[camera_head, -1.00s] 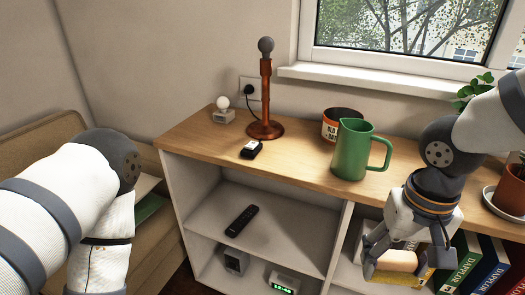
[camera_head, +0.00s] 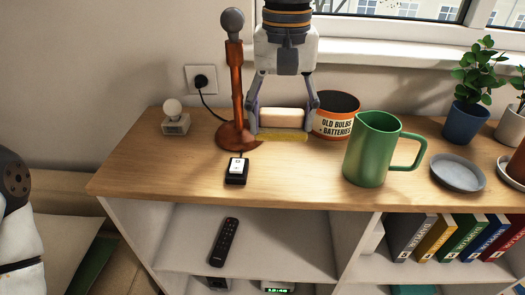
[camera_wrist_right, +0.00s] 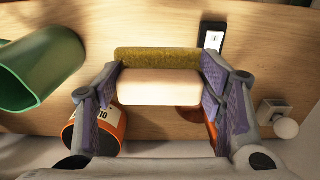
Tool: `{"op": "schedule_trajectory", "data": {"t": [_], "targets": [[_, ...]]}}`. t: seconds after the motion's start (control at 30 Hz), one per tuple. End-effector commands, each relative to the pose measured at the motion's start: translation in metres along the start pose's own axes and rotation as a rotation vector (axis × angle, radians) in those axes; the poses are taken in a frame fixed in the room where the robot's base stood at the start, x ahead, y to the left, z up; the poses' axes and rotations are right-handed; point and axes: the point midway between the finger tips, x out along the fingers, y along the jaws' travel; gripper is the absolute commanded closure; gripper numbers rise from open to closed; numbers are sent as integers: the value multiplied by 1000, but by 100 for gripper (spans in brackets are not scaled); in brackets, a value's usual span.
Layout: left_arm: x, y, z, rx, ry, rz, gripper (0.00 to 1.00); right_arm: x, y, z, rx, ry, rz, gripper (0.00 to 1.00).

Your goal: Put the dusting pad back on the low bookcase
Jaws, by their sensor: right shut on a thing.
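The dusting pad (camera_head: 282,119) has a cream block on top and a fuzzy yellow-olive underside. My right gripper (camera_head: 283,116) is shut on it, with one finger at each end. It is over the top of the low bookcase (camera_head: 300,178), between the lamp stand and the orange-labelled tin; I cannot tell whether the underside touches the wood. In the right wrist view the pad (camera_wrist_right: 158,86) lies between the fingertips, with bare wood beyond it. My left gripper is out of view; only part of my left arm shows at the left edge.
A lamp stand (camera_head: 238,95) is close left of the pad, and a labelled tin (camera_head: 336,116) close right. A black device (camera_head: 236,171), green jug (camera_head: 370,150), small bulb lamp (camera_head: 175,118) and grey saucer (camera_head: 457,173) also stand on top. Wood in front of the pad is clear.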

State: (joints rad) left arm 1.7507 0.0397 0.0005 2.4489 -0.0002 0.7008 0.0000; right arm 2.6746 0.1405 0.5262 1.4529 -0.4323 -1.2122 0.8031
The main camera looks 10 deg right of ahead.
Motion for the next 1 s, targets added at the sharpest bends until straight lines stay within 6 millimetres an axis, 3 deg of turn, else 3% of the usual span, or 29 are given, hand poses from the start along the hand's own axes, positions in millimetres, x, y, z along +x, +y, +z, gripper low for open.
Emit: {"op": "schedule_trajectory", "data": {"t": [0.53, 0.87, 0.9, 1.0], "targets": [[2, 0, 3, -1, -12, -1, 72, 93, -1, 1, 2, -4, -1, 64], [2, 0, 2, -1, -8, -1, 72, 98, -1, 0, 3, 1, -1, 64], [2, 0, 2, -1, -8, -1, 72, 99, -1, 0, 3, 1, -1, 35], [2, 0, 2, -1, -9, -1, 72, 99, -1, 0, 3, 0, -2, 17]]}}
